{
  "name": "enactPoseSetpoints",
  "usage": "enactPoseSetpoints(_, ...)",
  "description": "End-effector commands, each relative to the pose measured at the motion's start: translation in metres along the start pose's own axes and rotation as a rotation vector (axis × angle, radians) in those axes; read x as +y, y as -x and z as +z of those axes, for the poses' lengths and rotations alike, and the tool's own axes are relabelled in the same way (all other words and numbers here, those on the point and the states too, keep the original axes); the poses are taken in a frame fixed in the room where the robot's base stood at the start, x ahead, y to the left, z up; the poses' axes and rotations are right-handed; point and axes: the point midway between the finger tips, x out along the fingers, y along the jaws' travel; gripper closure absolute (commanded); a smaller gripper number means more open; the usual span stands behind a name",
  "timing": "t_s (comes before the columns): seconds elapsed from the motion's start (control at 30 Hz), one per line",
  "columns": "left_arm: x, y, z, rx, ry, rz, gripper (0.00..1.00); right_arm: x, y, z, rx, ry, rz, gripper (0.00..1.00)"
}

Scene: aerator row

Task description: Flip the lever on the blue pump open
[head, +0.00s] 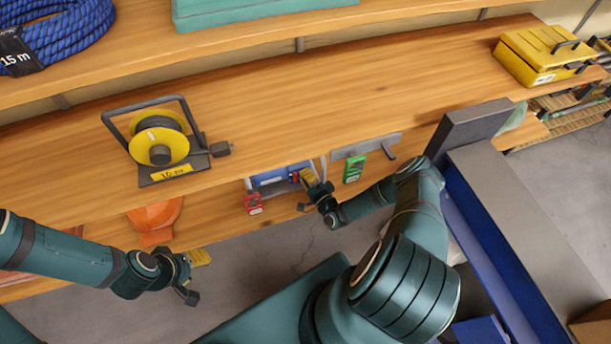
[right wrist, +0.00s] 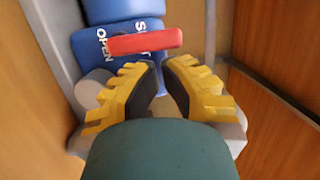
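The blue pump (head: 270,177) sits under the front edge of the wooden shelf in the head view, partly hidden by my right gripper. In the right wrist view, the blue pump (right wrist: 90,45) carries the white words OPEN and SHUT. Its red lever (right wrist: 145,41) lies across the face, partly covering SHUT, with one end beside OPEN. My right gripper (right wrist: 161,68) has its yellow fingers apart with a narrow, empty gap, just below the lever in the picture. My left gripper (head: 192,275) is at the lower left, away from the pump; its finger gap is unclear.
A red part (head: 253,203) is left of the pump, and a green part (head: 354,168) hangs to its right. A yellow cable reel (head: 158,146) stands on the shelf above. A yellow box (head: 540,55) is at the far right. An orange object (head: 155,217) is lower left.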

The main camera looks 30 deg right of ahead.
Motion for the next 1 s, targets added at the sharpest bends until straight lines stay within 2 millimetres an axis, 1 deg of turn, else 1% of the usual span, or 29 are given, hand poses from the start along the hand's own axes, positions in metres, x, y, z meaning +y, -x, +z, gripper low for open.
enactPoseSetpoints(0.13, 0.002, 0.005, 0.001, -0.002, 0.000, 0.000, 0.53, -0.003, 0.000, 0.002, -0.001, 0.060, 0.015, 1.00)
enactPoseSetpoints(1.0, 0.006, 0.017, 0.002, -0.009, 0.001, 0.000, 0.53, -0.007, -0.002, 0.008, -0.003, 0.303, 0.076, 1.00)
